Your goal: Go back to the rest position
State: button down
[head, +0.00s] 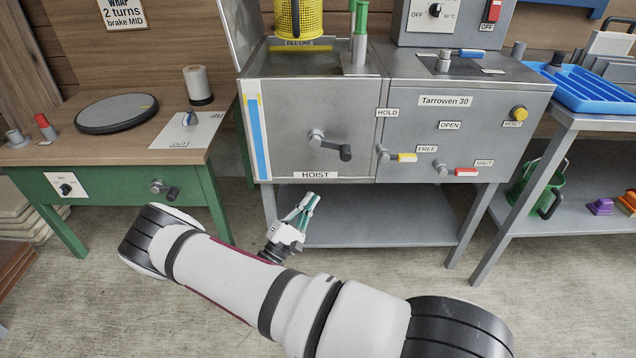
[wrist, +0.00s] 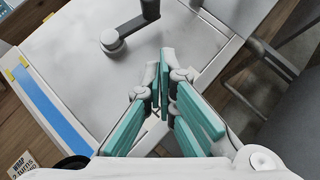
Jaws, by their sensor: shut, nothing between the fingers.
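My gripper (head: 312,200) is in front of the grey machine, below its front panel and near the HOIST label, in the head view. Its teal-padded fingers are together and empty, as the wrist view shows (wrist: 163,85). The hoist crank (head: 330,144) is on the machine's front, above the gripper and apart from it. The crank also shows at the top of the wrist view (wrist: 128,32). My white arm reaches across the lower part of the head view.
The grey machine (head: 440,130) stands on legs over a low shelf (head: 380,222). A green-fronted wooden bench (head: 110,195) is at left, with a dark round plate (head: 116,113). A right-hand table holds a blue rack (head: 598,90). The floor in front is open.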

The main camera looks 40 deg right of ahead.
jog(key=s+a+r+m+g+y, duration=0.2)
jog(key=s+r+m+g+y, duration=0.95)
jog(key=s+r+g, duration=0.7)
jog(key=s+a+r+n+t+y, duration=0.1)
jog(key=s+a+r+t+y, duration=0.5)
jog(key=s, duration=0.3)
jog(key=s+a+r+t+y, duration=0.3)
jog(key=s+a+t+y, duration=0.25)
jog(key=s+a, duration=0.35)
notch_tip(320, 180, up, 31)
jog(key=d+t+p, duration=0.2)
jog(key=t+p, duration=0.1)
jog(key=p, duration=2.6)
jog(key=shift+s+r+t+p, duration=0.2)
jog(key=shift+s+t+p, duration=0.1)
jog(key=shift+s+t, duration=0.1)
jog(key=shift+w+d+n, duration=0.1)
jog(key=shift+n, duration=0.15)
